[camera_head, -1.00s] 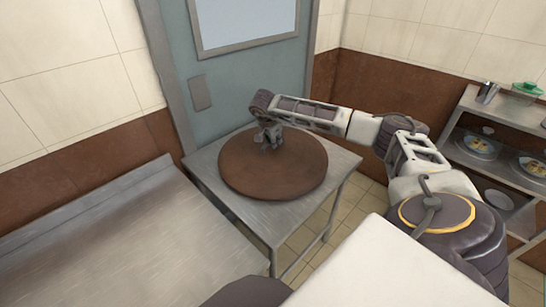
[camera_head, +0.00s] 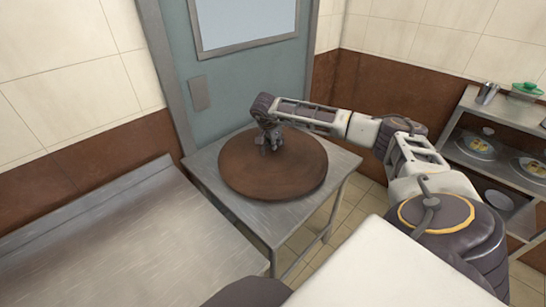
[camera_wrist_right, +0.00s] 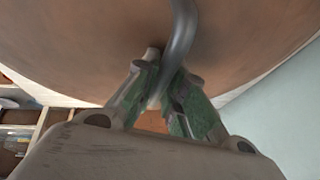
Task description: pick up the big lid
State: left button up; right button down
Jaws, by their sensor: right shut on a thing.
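The big lid (camera_head: 272,178) is a round, flat brown disc on the small metal table by the door. It fills the top of the right wrist view (camera_wrist_right: 90,45), where its curved grey metal handle (camera_wrist_right: 184,30) shows. My right gripper (camera_head: 270,143) is over the middle of the lid, pointing down. In the right wrist view its green-padded fingers (camera_wrist_right: 168,95) are shut on the handle. In the head view the gripper hides most of the handle. I cannot tell whether the lid is clear of the table. My left gripper is not in view.
The small metal table (camera_head: 268,230) stands in front of a blue-grey door (camera_head: 240,85). A long metal counter (camera_head: 110,245) is at the left. A metal shelf (camera_head: 510,112) with plates and a green-lidded container (camera_head: 525,90) is at the right.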

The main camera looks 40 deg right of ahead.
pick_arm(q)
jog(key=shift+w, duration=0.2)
pick_arm(e)
jog(key=shift+r, duration=0.1)
jog(key=shift+r, duration=0.1)
